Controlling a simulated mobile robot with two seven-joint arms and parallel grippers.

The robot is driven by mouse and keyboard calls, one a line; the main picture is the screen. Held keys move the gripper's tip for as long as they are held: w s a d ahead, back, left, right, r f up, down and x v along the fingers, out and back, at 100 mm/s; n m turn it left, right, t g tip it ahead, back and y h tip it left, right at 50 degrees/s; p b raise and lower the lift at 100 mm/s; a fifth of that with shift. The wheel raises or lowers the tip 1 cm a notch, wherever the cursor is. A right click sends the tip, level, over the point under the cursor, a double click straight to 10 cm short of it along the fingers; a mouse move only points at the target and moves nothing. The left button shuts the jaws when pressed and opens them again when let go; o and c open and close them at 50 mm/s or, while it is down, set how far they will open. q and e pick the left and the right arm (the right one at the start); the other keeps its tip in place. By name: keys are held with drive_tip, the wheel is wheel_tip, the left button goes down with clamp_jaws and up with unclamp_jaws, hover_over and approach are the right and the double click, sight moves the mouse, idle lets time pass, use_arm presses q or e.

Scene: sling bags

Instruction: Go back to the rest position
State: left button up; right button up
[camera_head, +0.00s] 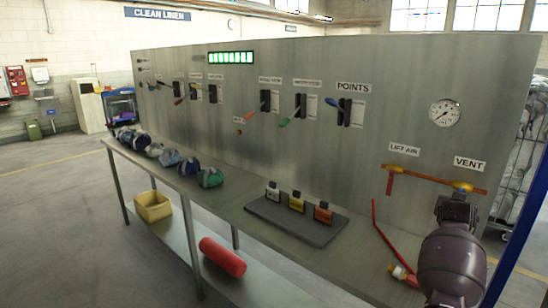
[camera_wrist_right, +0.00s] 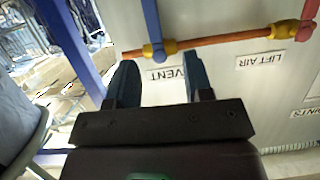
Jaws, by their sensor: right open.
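My right gripper (camera_wrist_right: 160,78) is open in the right wrist view, with two dark fingers apart and nothing visible between them. It faces the steel panel (camera_wrist_right: 215,75), just below the orange pipe. The VENT label (camera_wrist_right: 165,73) shows between the fingers. The yellow vent valve (camera_wrist_right: 160,48) with its blue handle (camera_wrist_right: 151,18) lies beyond the fingertips, seemingly apart from them. In the head view my right arm (camera_head: 453,262) is at the lower right, in front of the panel. The yellow valve (camera_head: 462,186) shows just above my gripper. My left gripper is not in view.
The steel bench (camera_head: 235,200) runs along the panel. It holds several sling bags (camera_head: 210,177), a dark tray (camera_head: 290,222) with tagged blocks, and a red rod (camera_head: 385,240) near my right arm. A blue post (camera_head: 522,235) stands at right. Floor at left is open.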

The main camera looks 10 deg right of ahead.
drive_tip(key=w+a+r+n+t, duration=0.1)
drive_tip(key=a+r+n+t, duration=0.1)
drive_tip(key=a+r+t, duration=0.35)
drive_tip(key=s+a+f+n+y, duration=0.1)
drive_tip(key=s+a+n+y, duration=0.15)
drive_tip(key=a, duration=0.35)
drive_tip(key=s+a+f+n+t+y+b, duration=0.1)
drive_tip(key=s+a+f+n+y, duration=0.2)
drive_tip(key=s+a+f, duration=0.35)
drive_tip(key=s+a+f+n+y, duration=0.2)
drive_tip(key=s+a+f+y, duration=0.15)
drive_tip(key=a+f, duration=0.5)
drive_tip(key=s+a+f+g, duration=0.2)
drive_tip(key=s+f, duration=0.7)
drive_tip(key=s, duration=0.3)
drive_tip(key=s+a+f+g, duration=0.3)
drive_tip(key=s+f, duration=0.7)
drive_tip(key=s, duration=0.2)
drive_tip(key=shift+s+f+y+b, duration=0.3)
drive_tip(key=shift+s+y+b, duration=0.05)
drive_tip(key=shift+s+y, duration=0.05)
